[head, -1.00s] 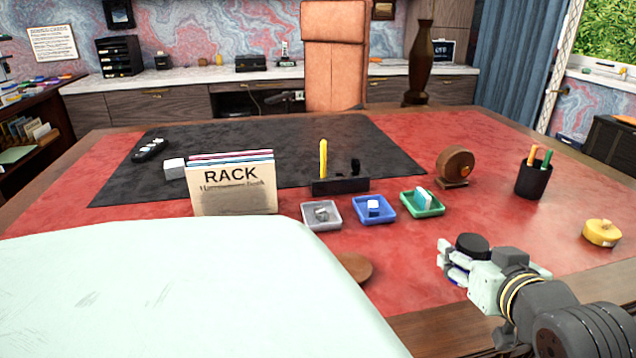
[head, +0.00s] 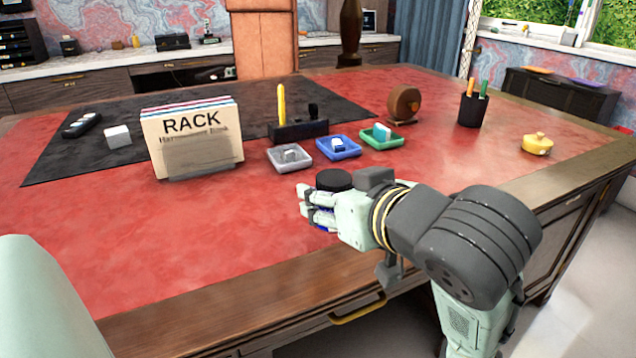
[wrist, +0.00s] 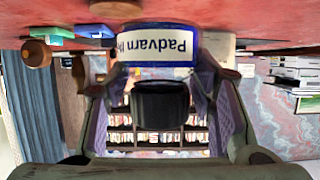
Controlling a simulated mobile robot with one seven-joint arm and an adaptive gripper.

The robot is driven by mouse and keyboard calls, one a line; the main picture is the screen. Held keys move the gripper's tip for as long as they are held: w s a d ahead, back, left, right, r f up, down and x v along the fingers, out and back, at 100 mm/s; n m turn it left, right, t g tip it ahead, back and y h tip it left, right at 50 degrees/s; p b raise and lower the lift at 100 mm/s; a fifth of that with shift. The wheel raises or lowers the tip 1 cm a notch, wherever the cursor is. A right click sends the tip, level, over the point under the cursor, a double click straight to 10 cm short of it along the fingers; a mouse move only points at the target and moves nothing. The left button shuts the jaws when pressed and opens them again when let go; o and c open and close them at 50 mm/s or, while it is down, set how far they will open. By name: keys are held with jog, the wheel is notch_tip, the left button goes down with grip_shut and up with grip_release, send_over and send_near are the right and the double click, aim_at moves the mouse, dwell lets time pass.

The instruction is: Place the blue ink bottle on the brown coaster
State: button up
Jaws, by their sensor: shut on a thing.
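The blue ink bottle has a black cap (head: 333,180) and a white label, which shows upside down in the wrist view (wrist: 157,46). My gripper (head: 318,208) is shut on the bottle and holds it cap up near the front of the red desk top. In the head view the fingers hide most of the bottle. The brown coaster cannot be made out in the head view, where my gripper covers part of the desk. A brown shape (wrist: 115,9) at the top edge of the wrist view may be the coaster; I cannot tell.
Grey (head: 290,157), blue (head: 338,148) and green (head: 381,137) trays stand behind my gripper. A file rack (head: 190,140) is at left. A round wooden object (head: 404,104), a pen cup (head: 472,109) and a yellow object (head: 537,144) stand at right. The red surface left of my gripper is clear.

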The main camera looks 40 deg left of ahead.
jog(key=w+a+p, duration=0.1)
jog(key=p, duration=0.1)
jog(key=w+a+p, duration=0.1)
jog(key=p, duration=0.1)
jog(key=w+a+p, duration=0.1)
jog(key=w+p, duration=0.1)
jog(key=shift+a+r, duration=0.25)
jog(key=shift+r, duration=0.05)
jog(key=w+a+p, duration=0.1)
jog(key=p, duration=0.6)
jog(key=shift+w+a+f+p, duration=0.1)
jog(key=shift+w+f+p, duration=0.1)
jog(key=shift+p, duration=0.15)
jog(key=w+a, duration=0.1)
jog(key=w, duration=0.1)
jog(key=w+a+f, duration=0.1)
jog(key=w+a, duration=0.1)
jog(key=w+a+p, duration=0.1)
jog(key=shift+w+a+f, duration=0.25)
jog(key=shift+w+a, duration=0.05)
jog(key=shift+w, duration=0.1)
jog(key=f, duration=0.2)
jog(key=p, duration=0.1)
jog(key=shift+w+a+f, duration=0.25)
jog(key=shift+w+f, duration=0.05)
jog(key=shift+f, duration=0.5)
jog(key=shift+f, duration=0.1)
